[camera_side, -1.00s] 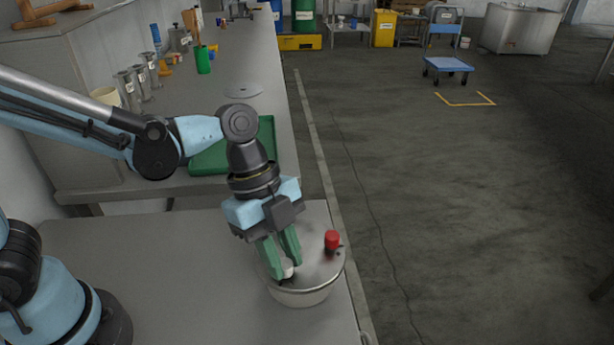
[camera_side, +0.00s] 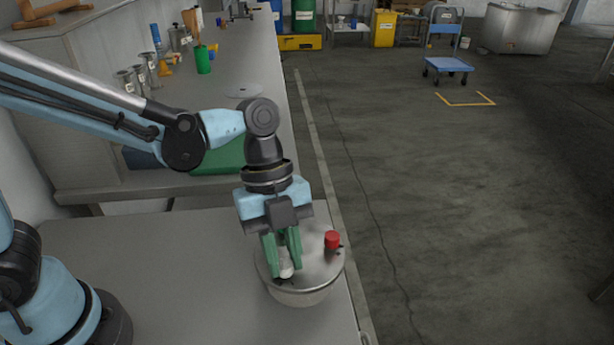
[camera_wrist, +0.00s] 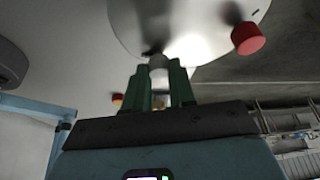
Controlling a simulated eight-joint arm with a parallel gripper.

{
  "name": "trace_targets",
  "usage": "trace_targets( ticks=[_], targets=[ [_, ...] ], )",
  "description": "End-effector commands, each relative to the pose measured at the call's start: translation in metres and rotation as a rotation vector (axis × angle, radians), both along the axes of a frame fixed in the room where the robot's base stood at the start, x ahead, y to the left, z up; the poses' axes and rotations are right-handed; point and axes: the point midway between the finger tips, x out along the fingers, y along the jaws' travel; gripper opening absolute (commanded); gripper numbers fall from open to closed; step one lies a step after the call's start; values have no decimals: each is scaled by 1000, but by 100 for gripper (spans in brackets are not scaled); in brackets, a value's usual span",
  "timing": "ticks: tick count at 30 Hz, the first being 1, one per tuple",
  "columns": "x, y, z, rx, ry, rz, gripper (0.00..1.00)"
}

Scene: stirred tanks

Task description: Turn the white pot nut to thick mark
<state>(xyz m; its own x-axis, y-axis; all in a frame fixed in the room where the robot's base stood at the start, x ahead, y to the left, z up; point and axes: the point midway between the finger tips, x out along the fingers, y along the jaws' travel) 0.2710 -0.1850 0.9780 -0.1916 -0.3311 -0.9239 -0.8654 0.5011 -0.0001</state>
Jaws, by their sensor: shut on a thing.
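The white pot nut (camera_side: 286,269) sits on the lid of a round metal pot (camera_side: 305,294), on the near-left part of the lid. My gripper (camera_side: 283,268) points down at it with green fingers, shut on the nut from both sides. In the wrist view the white nut (camera_wrist: 157,63) shows between the tips of the green fingers (camera_wrist: 160,72). Dark marks lie on the lid by the nut, but the fingers partly cover them and I cannot tell which is the thick one.
A red knob (camera_side: 332,239) stands on the same lid, right of my gripper; it also shows in the wrist view (camera_wrist: 248,38). The pot stands near the right edge of a grey table (camera_side: 190,270). A green tray (camera_side: 215,157) lies on the bench behind.

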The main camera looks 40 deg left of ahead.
Motion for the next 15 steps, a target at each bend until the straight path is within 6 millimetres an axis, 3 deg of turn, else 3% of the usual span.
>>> trace_targets(
  ticks=[4,5,9,15],
  targets=[
    [0,-1,0,-1,-2,0,0],
    [0,-1,0,-1,-2,0,28],
    [0,-1,0,0,-1,0,49],
    [0,0,0,0,0,1,50]
  ],
)
